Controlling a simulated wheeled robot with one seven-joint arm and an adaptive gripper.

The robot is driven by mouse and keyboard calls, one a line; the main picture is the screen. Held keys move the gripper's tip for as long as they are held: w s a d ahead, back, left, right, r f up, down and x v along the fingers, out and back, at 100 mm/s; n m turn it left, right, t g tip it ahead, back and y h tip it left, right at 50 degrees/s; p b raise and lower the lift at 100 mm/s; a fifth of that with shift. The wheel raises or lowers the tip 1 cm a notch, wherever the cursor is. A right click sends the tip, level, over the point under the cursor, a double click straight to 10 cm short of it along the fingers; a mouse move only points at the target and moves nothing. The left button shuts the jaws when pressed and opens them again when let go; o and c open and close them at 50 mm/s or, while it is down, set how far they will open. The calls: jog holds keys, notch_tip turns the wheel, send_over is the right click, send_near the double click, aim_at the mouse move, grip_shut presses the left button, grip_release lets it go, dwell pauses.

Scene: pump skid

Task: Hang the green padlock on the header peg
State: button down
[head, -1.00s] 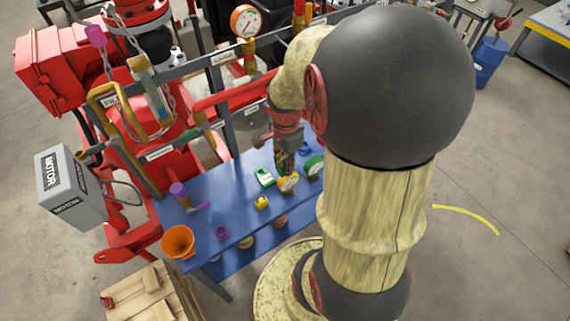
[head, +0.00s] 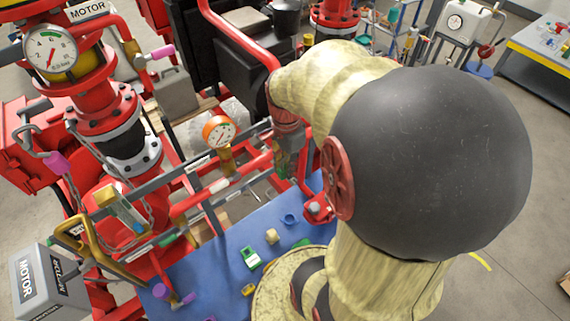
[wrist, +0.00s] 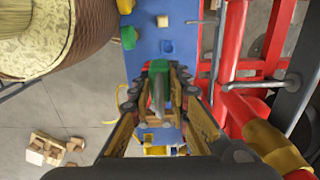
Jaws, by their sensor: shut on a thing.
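My gripper (wrist: 158,78) is shut on the green padlock (wrist: 158,67) in the wrist view. The padlock's green body shows between the fingertips, with a grey metal part, likely its shackle (wrist: 158,97), pointing toward the camera. In the head view my gripper (head: 281,165) hangs above the far edge of the blue table (head: 212,262), close to the red pipework; the padlock cannot be made out clearly there. I cannot pick out the header peg for certain in either view.
Grey labelled rails (head: 195,165) and a pressure gauge (head: 219,131) stand behind. Red pipes (wrist: 233,45) run close on the right in the wrist view.

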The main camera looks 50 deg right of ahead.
jog(key=shift+s+a, duration=0.15)
jog(key=shift+a, duration=0.25)
jog(key=shift+w+d+f, duration=0.1)
jog(key=shift+w+d, duration=0.3)
jog(key=shift+w, duration=0.4)
jog(key=w+d, duration=0.1)
jog(key=w, duration=0.6)
jog(key=shift+w+d+f+b, duration=0.15)
jog(key=shift+d+f+b, duration=0.1)
jog(key=shift+f+b, duration=0.2)
jog(key=shift+f, duration=0.1)
